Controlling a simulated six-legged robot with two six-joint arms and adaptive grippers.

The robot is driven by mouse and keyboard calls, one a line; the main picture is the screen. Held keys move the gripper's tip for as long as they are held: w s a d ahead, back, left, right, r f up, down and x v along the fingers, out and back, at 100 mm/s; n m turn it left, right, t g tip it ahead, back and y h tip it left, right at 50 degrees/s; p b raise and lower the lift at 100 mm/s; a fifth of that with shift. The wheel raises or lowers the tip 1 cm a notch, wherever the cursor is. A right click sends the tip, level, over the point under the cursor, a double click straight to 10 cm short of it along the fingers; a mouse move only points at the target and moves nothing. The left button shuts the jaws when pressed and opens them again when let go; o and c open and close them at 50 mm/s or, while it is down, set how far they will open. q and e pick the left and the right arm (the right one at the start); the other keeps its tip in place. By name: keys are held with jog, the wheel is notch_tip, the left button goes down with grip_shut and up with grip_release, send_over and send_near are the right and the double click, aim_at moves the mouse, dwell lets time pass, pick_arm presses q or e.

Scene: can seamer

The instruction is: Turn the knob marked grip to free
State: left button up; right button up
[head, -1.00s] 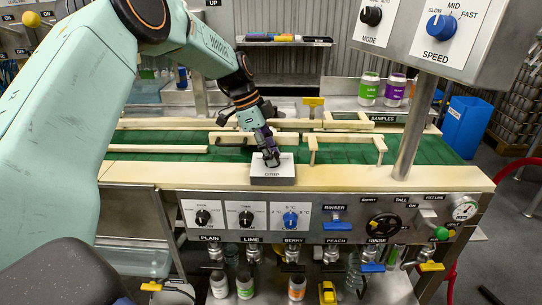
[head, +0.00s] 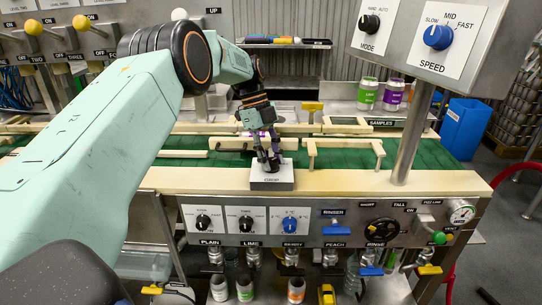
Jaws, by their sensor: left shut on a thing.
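The grip knob's box (head: 272,178) is a small light block with a label on its front, on the cream ledge in front of the green conveyor. My left gripper (head: 269,165) points down at the top of this box, shut on the dark knob there. The fingers hide most of the knob, so its pointer and setting cannot be read. My right gripper is not in view.
A panel of knobs and taps (head: 320,222) runs below the ledge (head: 400,182). A metal post (head: 412,135) holds the speed panel (head: 447,30) at right. Cream guide rails (head: 345,142) stand over the green belt (head: 430,160).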

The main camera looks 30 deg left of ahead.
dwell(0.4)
pick_arm(q)
jog(key=o, duration=1.1)
jog(key=shift+a, duration=0.15)
jog(key=shift+o, duration=0.2)
